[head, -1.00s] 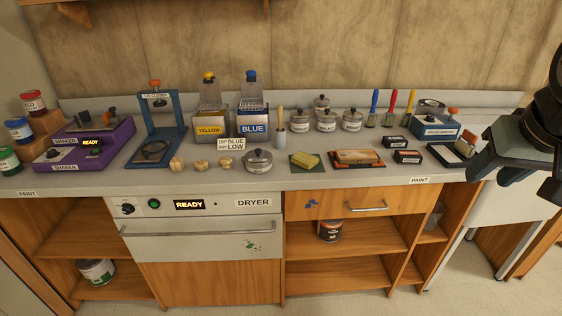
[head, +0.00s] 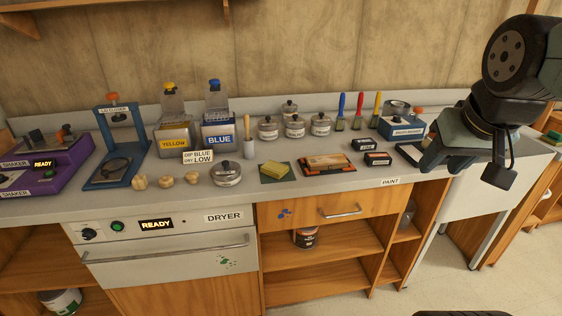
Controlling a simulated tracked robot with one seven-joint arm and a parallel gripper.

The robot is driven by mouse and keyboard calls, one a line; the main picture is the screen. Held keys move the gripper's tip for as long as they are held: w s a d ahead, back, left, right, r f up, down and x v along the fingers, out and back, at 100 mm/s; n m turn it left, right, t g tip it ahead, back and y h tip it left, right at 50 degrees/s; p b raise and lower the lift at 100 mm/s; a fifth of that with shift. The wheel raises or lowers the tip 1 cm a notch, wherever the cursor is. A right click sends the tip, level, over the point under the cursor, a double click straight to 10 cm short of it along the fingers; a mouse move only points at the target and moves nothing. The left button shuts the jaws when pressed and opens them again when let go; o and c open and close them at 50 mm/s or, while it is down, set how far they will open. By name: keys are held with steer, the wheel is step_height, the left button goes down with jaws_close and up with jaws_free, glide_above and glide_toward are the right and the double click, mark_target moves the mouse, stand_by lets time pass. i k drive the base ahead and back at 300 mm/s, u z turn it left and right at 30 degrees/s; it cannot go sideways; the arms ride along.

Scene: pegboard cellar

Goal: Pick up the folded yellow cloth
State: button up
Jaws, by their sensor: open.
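The folded yellow cloth (head: 273,169) lies flat on a dark green square mat (head: 265,179) near the front edge of the counter, in the head view. My gripper (head: 467,180) is at the right, in front of the counter's right end, well apart from the cloth. It is open, and I see nothing between its fingers.
A lidded metal pot (head: 227,174) stands just left of the cloth, and an orange-edged tray (head: 328,164) lies just right of it. A brush in a grey cup (head: 248,140) and several lidded tins (head: 294,126) stand behind. Small black boxes (head: 377,158) lie between tray and gripper.

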mark_target(275, 170)
steer(key=i, duration=0.85)
steer(key=u, duration=0.05)
